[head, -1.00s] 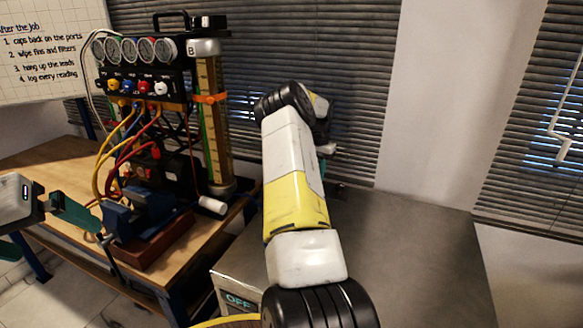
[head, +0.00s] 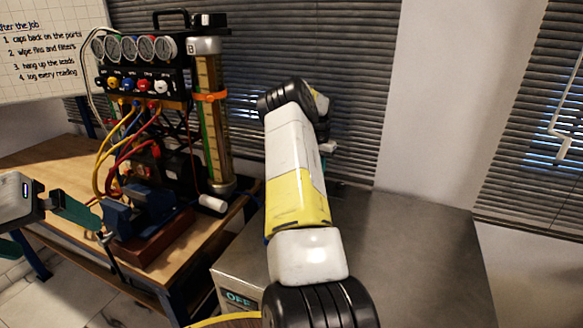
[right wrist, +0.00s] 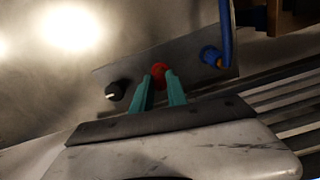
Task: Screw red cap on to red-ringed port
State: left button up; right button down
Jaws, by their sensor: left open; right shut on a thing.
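In the right wrist view my right gripper (right wrist: 160,80) has its two teal fingers shut on the red cap (right wrist: 159,69). The cap sits in front of a grey metal plate (right wrist: 183,57). The fingers and cap hide the red-ringed port, and I cannot tell whether the cap is seated or threaded. In the head view my right arm hides the right gripper and the cap. My left gripper (head: 77,215) is open and empty, at the left beside a blue vise (head: 150,208).
On the plate, a black knob (right wrist: 115,91) is left of the cap and a blue fitting (right wrist: 210,56) with a blue hose is right. A gauge manifold (head: 140,82) with coloured hoses stands on the wooden bench (head: 40,160). The grey metal top (head: 415,240) is clear at right.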

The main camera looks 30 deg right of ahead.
jog(key=shift+f, duration=0.5)
jog(key=shift+f, duration=0.7)
jog(key=shift+f, duration=0.1)
dwell(0.6)
jog(key=m, duration=0.5)
dwell(0.4)
jog(key=m, duration=0.5)
jog(key=shift+s+m, duration=0.15)
jog(key=shift+m, duration=0.15)
jog(key=shift+d+f, duration=0.1)
